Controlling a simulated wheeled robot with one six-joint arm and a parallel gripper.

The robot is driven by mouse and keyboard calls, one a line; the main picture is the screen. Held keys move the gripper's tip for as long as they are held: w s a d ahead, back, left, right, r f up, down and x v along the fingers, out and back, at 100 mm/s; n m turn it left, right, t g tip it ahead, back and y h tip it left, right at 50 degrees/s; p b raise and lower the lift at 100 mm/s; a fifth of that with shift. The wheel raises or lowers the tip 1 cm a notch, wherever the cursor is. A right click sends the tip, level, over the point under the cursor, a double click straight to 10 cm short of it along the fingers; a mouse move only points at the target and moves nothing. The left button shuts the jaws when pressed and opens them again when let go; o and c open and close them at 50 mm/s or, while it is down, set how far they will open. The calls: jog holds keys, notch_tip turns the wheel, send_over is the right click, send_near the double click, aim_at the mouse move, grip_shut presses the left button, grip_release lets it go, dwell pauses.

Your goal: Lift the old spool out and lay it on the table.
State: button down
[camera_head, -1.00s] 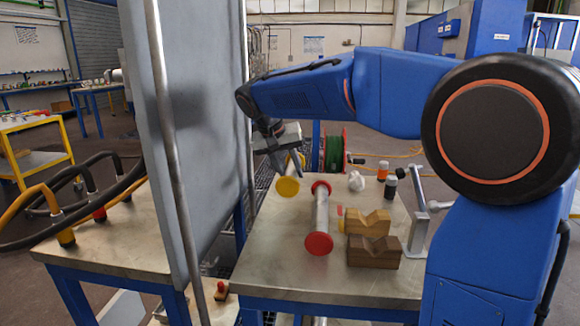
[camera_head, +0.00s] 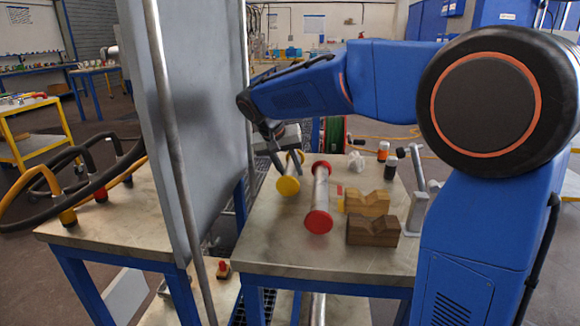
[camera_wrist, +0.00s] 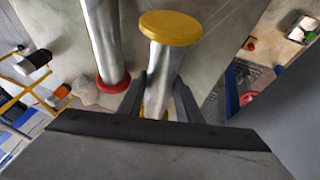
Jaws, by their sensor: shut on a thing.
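My gripper (camera_head: 286,160) is shut on a metal spool with yellow end flanges (camera_head: 288,186). In the wrist view the spool's tube (camera_wrist: 161,75) lies between the two fingers (camera_wrist: 160,95), with one yellow flange (camera_wrist: 171,28) beyond them. The spool is over the left part of the metal table (camera_head: 270,245); whether it touches the top I cannot tell. A second spool with red flanges (camera_head: 318,221) lies on the table to its right, apart from it. It also shows in the wrist view (camera_wrist: 102,40). The pictures do not label which spool is old.
Two wooden V-blocks (camera_head: 372,231) sit right of the red-flanged spool. A grey stand (camera_head: 418,205), small bottles (camera_head: 390,168) and a white lump (camera_head: 356,161) are further right and back. A tall grey panel (camera_head: 190,110) stands close on the left. The table's front is clear.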

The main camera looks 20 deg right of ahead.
jog(key=shift+f, duration=0.35)
dwell(0.8)
jog(key=c, duration=1.2)
grip_release()
